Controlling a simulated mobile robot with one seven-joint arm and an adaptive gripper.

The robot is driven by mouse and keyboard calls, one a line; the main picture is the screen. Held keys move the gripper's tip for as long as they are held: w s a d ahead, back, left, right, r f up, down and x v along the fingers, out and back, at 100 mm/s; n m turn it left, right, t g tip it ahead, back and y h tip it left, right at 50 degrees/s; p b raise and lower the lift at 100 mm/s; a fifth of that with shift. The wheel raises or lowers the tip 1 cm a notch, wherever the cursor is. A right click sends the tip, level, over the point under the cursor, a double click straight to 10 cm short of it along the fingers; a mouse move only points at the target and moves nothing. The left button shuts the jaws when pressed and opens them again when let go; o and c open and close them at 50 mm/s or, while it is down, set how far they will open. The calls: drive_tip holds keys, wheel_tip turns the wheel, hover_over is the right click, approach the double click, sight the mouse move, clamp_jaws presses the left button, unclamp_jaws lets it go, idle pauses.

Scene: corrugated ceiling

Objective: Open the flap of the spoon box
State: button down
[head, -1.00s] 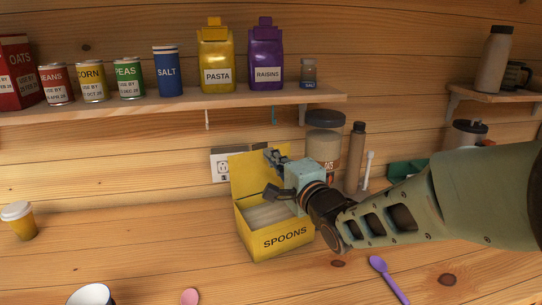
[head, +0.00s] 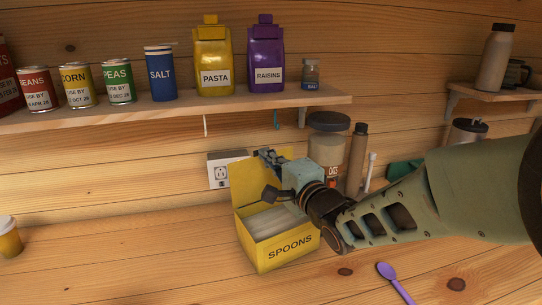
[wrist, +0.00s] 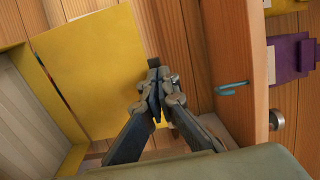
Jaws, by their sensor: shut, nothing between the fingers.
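The yellow spoon box (head: 262,257), labelled SPOONS, stands on the wooden counter with its top open and pale contents showing. Its yellow flap (head: 243,182) stands raised at the back of the box. In the wrist view the flap (wrist: 90,65) appears as a broad yellow panel beside the pale box interior. My gripper (head: 270,160) is above the back right of the box, in front of part of the flap. In the wrist view its fingers (wrist: 154,88) are together and empty, by the flap's edge. I cannot tell whether they touch it.
An oats jar (head: 326,155) and a brown bottle (head: 356,160) stand behind my arm. A shelf (head: 180,110) with cans and bags runs above the box. A purple spoon (head: 388,270) lies at the front right. The counter left of the box is mostly clear.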

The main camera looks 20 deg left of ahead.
idle(0.4)
drive_tip(key=w+a+p, duration=0.1)
drive_tip(key=p, duration=0.1)
drive_tip(key=w+a+g+h+p, duration=0.1)
drive_tip(key=p, duration=0.2)
drive_tip(key=w+a+h+p, duration=0.1)
drive_tip(key=a+p, duration=0.1)
drive_tip(key=shift+r+g+p, duration=0.15)
drive_tip(key=shift+g+p, duration=0.15)
drive_tip(key=shift+p, duration=0.1)
idle(0.4)
